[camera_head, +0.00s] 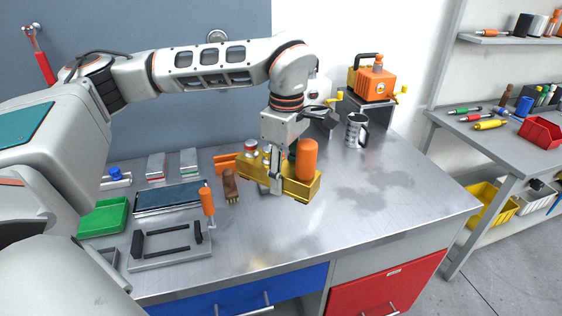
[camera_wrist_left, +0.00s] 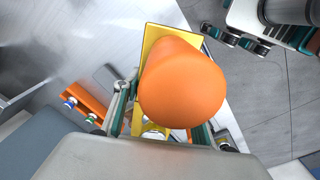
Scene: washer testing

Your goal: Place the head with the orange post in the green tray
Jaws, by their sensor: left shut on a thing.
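The head, a long yellow body (camera_head: 300,191) with a thick orange post (camera_head: 307,160) upright at its right end, is over the steel table. My left gripper (camera_head: 277,186) is shut on the yellow body, left of the post. In the left wrist view, the orange post (camera_wrist_left: 182,88) fills the middle, with the yellow body (camera_wrist_left: 157,36) behind it and gripper fingers at both sides. I cannot tell how far the head is above the table. The green tray (camera_head: 104,216) lies at the table's left edge; its inside looks empty.
A grey fixture (camera_head: 168,258) with black bars and an orange-handled piece (camera_head: 207,201) stand near the green tray. A dark panel (camera_head: 170,198) lies behind. A brown hand-shaped item (camera_head: 231,186) is left of the head. A mug (camera_head: 356,130) stands behind right. The right front table is clear.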

